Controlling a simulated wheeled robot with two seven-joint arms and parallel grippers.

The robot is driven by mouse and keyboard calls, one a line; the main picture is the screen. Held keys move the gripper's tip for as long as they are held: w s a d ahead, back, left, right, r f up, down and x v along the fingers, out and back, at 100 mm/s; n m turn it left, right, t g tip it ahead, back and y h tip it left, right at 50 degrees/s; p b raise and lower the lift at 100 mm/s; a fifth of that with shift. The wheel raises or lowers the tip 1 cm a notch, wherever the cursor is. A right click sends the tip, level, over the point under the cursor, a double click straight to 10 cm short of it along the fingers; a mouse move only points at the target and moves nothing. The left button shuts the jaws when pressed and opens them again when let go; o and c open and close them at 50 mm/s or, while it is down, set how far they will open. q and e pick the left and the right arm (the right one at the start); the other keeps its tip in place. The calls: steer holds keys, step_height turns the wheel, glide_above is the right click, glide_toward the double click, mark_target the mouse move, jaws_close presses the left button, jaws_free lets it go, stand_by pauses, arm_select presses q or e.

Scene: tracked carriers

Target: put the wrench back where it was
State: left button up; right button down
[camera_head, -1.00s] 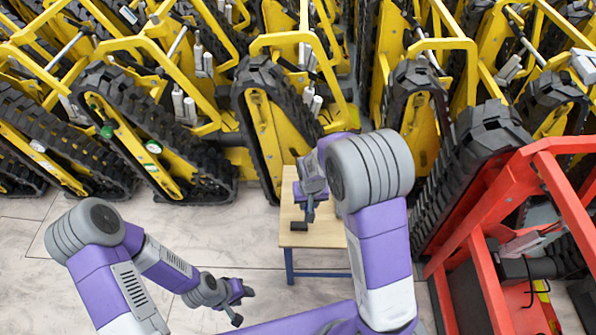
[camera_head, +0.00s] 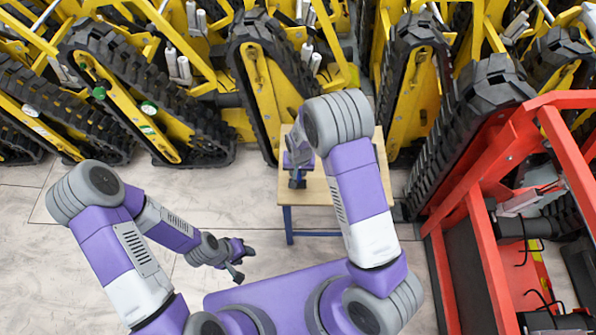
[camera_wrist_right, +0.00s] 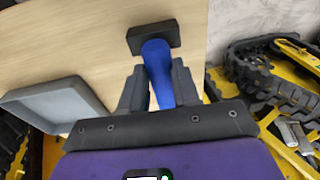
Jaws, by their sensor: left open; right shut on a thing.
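My right gripper (camera_head: 297,180) is over the wooden table (camera_head: 325,190), its jaws pointing down. In the right wrist view my right gripper (camera_wrist_right: 159,85) is shut on the blue handle of a tool (camera_wrist_right: 159,72). A dark block-shaped head (camera_wrist_right: 154,37) shows at the handle's far end, so the tool looks more like a mallet than a wrench. I cannot tell whether the head touches the table. No plain wrench shape shows in either view. My left gripper (camera_head: 240,265) is open and empty over the floor, left of the table.
A shallow grey tray (camera_wrist_right: 62,103) lies on the table in the right wrist view. Yellow tracked carriers (camera_head: 262,95) stand close behind the table. A red frame (camera_head: 480,190) stands to its right. The floor (camera_head: 165,205) left of the table is clear.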

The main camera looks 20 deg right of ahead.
steer(key=c, duration=0.8)
jaws_free()
step_height(320, 180, up, 12)
steer(key=s+f+p, duration=0.1)
steer(key=s+p, duration=0.1)
steer(key=p, duration=0.2)
steer(key=s+a+f+y, duration=0.1)
steer(key=s+f, duration=0.3)
steer(key=s, duration=0.2)
steer(key=s+a+f+y, duration=0.1)
steer(key=s+f, duration=0.4)
steer(key=s, duration=0.1)
steer(key=s+a+f+g+y, duration=0.1)
steer(key=s+a+f+y, duration=0.1)
steer(key=s+f, duration=0.2)
steer(key=shift+s+f+n, duration=0.15)
steer(key=shift+s+f, duration=0.05)
steer(key=shift+s, duration=0.6)
steer(key=shift+s+f+n, duration=0.15)
steer(key=shift+s+f, duration=0.05)
steer(key=shift+s, duration=0.6)
steer(key=shift+d, duration=0.1)
